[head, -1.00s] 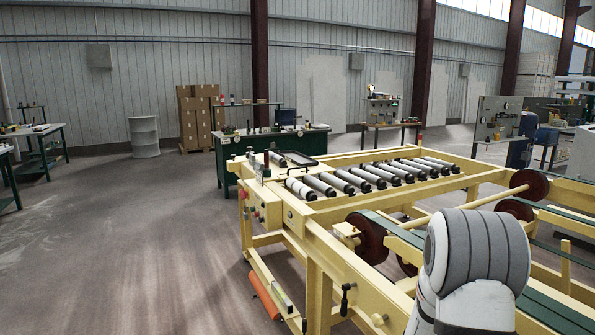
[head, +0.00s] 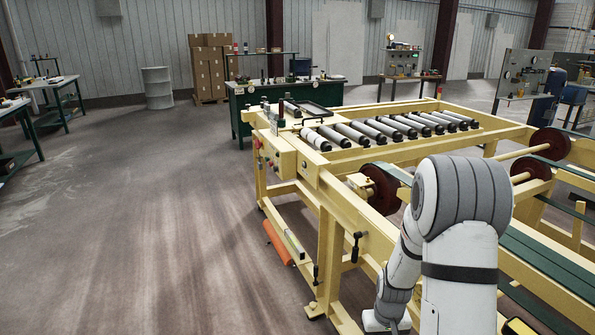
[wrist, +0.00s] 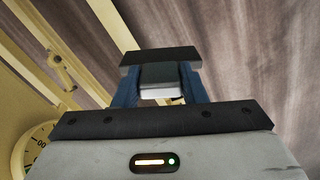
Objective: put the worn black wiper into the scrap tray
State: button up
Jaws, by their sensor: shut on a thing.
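In the wrist view my gripper (wrist: 158,88) has its two blue fingers closed on a black bar-shaped piece (wrist: 160,56), which I take to be the worn black wiper. It lies crosswise at the fingertips, with a dark grey block and a pale edge between the fingers. It is held clear above the brown floor. In the head view my gripper and the wiper do not show; my arm hides that area. A dark shallow tray (head: 305,113) lies at the machine's far left end; I cannot tell if it is the scrap tray.
A yellow roller machine (head: 340,225) with several grey rollers stands beside my arm. An orange cylinder (head: 278,243) lies low by its leg. A green bench (head: 240,105) and a grey drum (head: 157,88) stand behind. The floor at left is open.

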jog(key=w+a, duration=0.4)
jog(key=a, duration=0.3)
jog(key=shift+w+r, duration=0.25)
jog(key=shift+w, duration=0.1)
jog(key=shift+a, duration=0.1)
